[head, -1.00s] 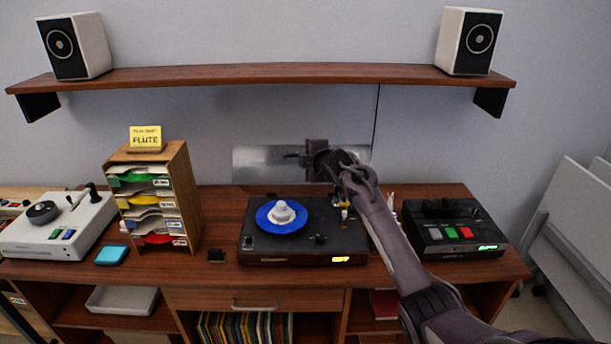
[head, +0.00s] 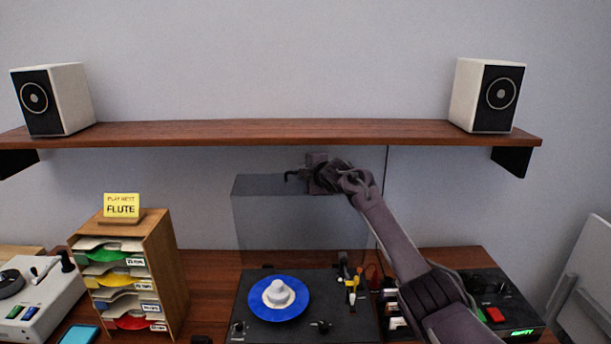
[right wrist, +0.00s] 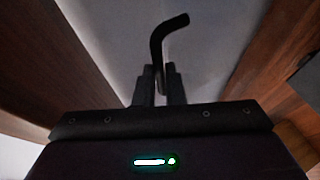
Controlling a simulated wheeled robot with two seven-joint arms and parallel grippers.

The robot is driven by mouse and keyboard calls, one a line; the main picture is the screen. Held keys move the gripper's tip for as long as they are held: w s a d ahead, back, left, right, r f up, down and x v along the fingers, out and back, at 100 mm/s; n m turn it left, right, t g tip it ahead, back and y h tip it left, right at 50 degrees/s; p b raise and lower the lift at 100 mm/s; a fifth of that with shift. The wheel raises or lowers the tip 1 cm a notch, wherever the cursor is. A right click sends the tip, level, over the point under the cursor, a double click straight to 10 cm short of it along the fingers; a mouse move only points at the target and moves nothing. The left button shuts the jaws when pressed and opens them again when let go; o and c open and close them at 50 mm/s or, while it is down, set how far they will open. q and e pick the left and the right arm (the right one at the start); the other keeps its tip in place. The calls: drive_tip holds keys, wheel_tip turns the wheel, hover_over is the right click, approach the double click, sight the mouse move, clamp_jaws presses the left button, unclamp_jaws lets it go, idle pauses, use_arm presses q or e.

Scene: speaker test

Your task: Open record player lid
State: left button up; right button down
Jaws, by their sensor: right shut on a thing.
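The record player (head: 340,297) sits on the wooden desk, with a blue record (head: 262,310) and a white centre piece on its platter. Its see-through grey lid (head: 285,228) stands raised behind the platter. My right gripper (head: 304,177) is at the lid's upper edge, in front of the wall and below the shelf. In the right wrist view, its fingers (right wrist: 158,84) are shut on a thin black hooked handle (right wrist: 160,45), whose bent end sticks out past them. The handle's join to the lid is not clear. My left gripper is not in view.
A wooden shelf (head: 270,133) with two speakers (head: 55,98) (head: 487,95) runs above the lid. A black device (head: 500,300) is at right. The wall is close behind the lid.

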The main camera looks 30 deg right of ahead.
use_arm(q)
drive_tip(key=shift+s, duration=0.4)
use_arm(e)
drive_tip(key=shift+w+r, duration=0.15)
drive_tip(key=shift+r, duration=0.5)
drive_tip(key=c, duration=1.8)
unclamp_jaws()
drive_tip(key=o, duration=0.3)
drive_tip(key=shift+a, duration=0.1)
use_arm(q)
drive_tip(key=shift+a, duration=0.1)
use_arm(e)
drive_tip(key=shift+s+a, duration=0.1)
drive_tip(key=shift+s, duration=0.15)
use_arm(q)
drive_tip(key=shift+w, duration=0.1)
use_arm(e)
drive_tip(key=shift+f, duration=0.2)
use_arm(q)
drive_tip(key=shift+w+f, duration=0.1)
